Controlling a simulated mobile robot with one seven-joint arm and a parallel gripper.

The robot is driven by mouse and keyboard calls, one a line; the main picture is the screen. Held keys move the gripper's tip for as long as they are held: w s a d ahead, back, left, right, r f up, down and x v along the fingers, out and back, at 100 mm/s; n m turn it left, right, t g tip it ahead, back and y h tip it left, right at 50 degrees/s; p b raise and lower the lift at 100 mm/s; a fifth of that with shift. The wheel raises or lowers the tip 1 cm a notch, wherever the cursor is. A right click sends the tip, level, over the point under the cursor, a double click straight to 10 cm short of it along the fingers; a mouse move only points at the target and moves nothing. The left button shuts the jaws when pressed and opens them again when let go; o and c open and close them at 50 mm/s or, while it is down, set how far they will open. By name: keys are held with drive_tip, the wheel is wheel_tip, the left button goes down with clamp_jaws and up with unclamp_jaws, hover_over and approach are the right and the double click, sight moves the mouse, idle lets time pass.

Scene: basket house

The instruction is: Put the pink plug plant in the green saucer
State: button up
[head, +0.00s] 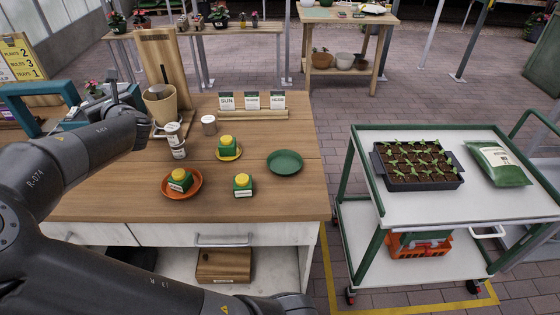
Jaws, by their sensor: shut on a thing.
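The green saucer (285,161) lies empty on the right part of the wooden table. My arm reaches up from the lower left, and my gripper (100,97) is at the far left, beyond the forearm and mostly hidden by it. A small plant with pink blooms (92,86) shows right by the gripper, which is shut on it as far as I can see; the fingers are not clear. Plant and gripper are well to the left of the saucer.
An orange saucer (195,190) and a yellow saucer (238,154) each hold a green, yellow-topped block. Another such block (243,185) stands between them and the green saucer. Pots, tins and a seed-packet rack (253,113) stand behind. A teal frame (22,92) is at left.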

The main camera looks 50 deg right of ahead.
drive_tip(key=s+d+f+y, duration=0.1)
drive_tip(key=s+d+f, duration=0.25)
drive_tip(key=d, duration=0.85)
drive_tip(key=s+d+f, duration=0.3)
drive_tip(key=d+f, duration=0.1)
drive_tip(key=d, duration=0.7)
drive_tip(key=s+d+r+n+y, duration=0.1)
drive_tip(key=s+d+n+y, duration=0.1)
drive_tip(key=s+d, duration=1.05)
drive_tip(key=s+d+r+n+g+y, duration=0.15)
drive_tip(key=s+r, duration=0.25)
drive_tip(key=s, duration=1)
drive_tip(key=s+d+r+n+y, duration=0.1)
drive_tip(key=s+r+y, duration=0.15)
drive_tip(key=s, duration=1.05)
hover_over(292, 167)
wheel_tip(292, 167, down, 17)
drive_tip(key=shift+f, duration=2.05)
